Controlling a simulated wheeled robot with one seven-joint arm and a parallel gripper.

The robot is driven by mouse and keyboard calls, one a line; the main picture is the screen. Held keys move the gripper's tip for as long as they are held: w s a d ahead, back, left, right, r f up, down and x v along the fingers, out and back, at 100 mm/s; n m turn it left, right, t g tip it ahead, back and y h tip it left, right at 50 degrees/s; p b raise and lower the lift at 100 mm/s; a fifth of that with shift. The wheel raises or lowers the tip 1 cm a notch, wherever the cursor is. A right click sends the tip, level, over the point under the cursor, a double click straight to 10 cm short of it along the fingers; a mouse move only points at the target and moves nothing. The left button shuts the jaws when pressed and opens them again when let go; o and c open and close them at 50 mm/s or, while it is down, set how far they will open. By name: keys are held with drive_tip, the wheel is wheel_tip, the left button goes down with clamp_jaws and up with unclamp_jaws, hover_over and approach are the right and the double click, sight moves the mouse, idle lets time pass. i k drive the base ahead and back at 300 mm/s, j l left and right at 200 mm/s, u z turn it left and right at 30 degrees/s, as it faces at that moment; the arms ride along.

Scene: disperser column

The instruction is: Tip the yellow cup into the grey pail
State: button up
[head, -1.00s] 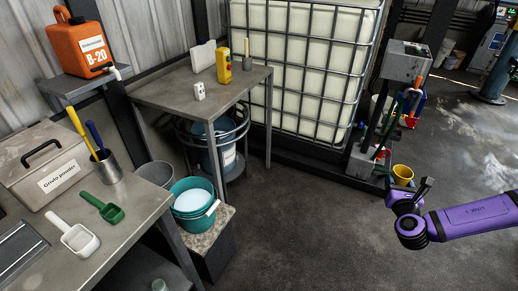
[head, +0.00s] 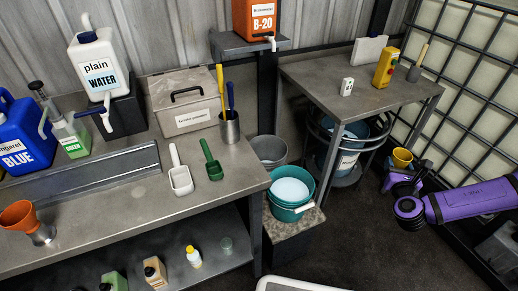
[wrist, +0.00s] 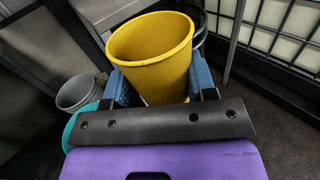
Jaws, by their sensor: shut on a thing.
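The yellow cup (head: 402,157) is in my gripper (head: 403,175), at the right of the head view and in front of the table's right legs. In the wrist view the cup (wrist: 150,55) sits between the two blue fingers of my gripper (wrist: 164,88), which are shut on it. The cup is roughly upright with its mouth open upward; its contents cannot be made out. The grey pail (head: 268,148) stands behind a teal bucket, left of the cup and apart from it. The pail also shows at the left of the wrist view (wrist: 75,94).
A teal bucket (head: 290,213) with pale contents stands on a stone block (head: 292,232) before the pail. The workbench (head: 130,205) is to its left and the table (head: 320,72) to its right. A caged white tank (head: 470,80) stands at the right.

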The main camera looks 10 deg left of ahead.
sight(271, 151)
drive_tip(key=i+l+u, duration=0.2)
drive_tip(key=u, duration=0.25)
drive_tip(key=i+l+u, duration=0.1)
drive_tip(key=l+u, duration=0.8)
drive_tip(key=i+j+u, duration=0.2)
drive_tip(key=i, duration=0.2)
drive_tip(key=i+j+u, duration=0.15)
drive_tip(key=i, duration=0.3)
